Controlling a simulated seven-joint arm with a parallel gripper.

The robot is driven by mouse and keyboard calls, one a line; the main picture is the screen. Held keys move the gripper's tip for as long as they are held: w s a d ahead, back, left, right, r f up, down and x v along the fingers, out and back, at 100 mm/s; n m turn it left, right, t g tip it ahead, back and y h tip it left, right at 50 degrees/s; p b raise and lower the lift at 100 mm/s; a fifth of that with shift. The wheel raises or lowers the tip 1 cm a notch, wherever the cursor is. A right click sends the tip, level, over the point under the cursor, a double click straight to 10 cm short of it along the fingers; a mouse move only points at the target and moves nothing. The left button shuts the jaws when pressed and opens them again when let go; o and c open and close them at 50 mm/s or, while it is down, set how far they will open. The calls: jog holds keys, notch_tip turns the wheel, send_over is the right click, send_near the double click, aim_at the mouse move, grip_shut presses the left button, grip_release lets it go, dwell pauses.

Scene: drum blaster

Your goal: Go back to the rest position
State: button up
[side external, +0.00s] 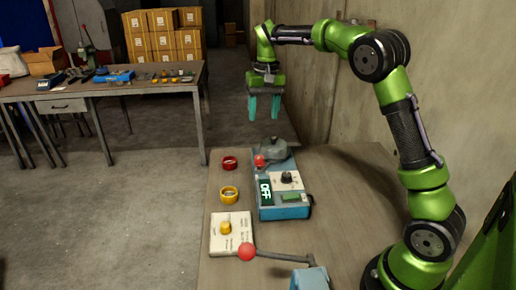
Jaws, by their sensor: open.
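My gripper (264,107) hangs above the far end of the work table, fingers pointing down, open and empty. It is in the air, apart from everything on the table. Below it stands a blue control box (284,213) with a green display reading "OFF", a dark knob and a green button. A red ball knob (259,160) and a grey domed part (272,150) are at the box's far end.
On the table (345,220) lie a red ring (230,163), a yellow ring (229,195) and a pale board (231,234) with a yellow knob. A lever with a red ball (246,252) is in front. A bench (150,89) with tools stands at the back left.

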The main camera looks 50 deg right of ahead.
jog(key=s+a+n+t, duration=0.1)
jog(key=s+a, duration=0.3)
jog(key=s, duration=0.4)
jog(key=s+a+n+t+y, duration=0.1)
jog(key=s+a+t, duration=0.2)
jog(key=s+a, duration=0.2)
jog(key=s+a+r+n+t, duration=0.1)
jog(key=s+a, duration=0.4)
jog(key=s, duration=0.6)
jog(key=shift+a+t+y, duration=0.25)
jog(key=shift+t+y, duration=0.15)
jog(key=shift+t, duration=0.4)
